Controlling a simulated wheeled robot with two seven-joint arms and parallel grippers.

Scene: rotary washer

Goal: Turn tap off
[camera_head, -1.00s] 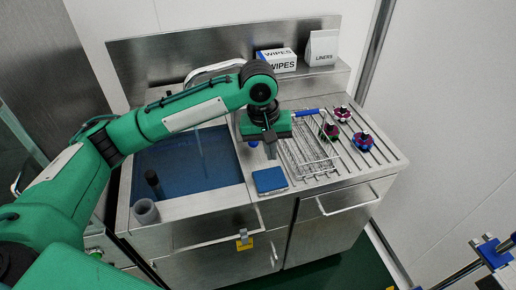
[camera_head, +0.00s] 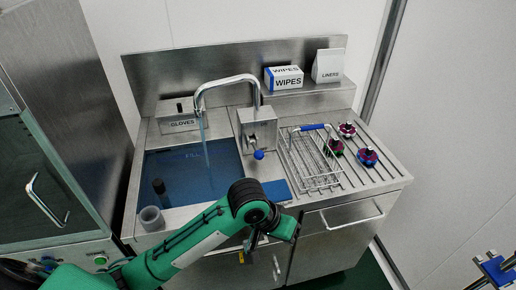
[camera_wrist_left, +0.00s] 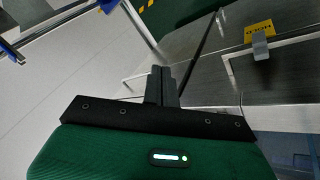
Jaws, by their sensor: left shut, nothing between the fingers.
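The chrome tap (camera_head: 228,82) arches over the sink basin (camera_head: 175,182), and a thin stream of water (camera_head: 205,142) falls from its spout into blue water. A steel block (camera_head: 258,122) at the tap's base carries a short lever ending in a blue knob (camera_head: 258,155), pointing forward and down. My left gripper (camera_head: 250,250) is low in front of the counter's front edge, apart from the knob and below it. In the left wrist view its fingers (camera_wrist_left: 161,70) are together and empty. The tap is outside the wrist view. My right gripper is out of view.
A wire rack (camera_head: 312,165) and several dark red-and-blue knobbed items sit on the drainboard right of the tap. A yellow tag (camera_wrist_left: 259,28) hangs at the cabinet front.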

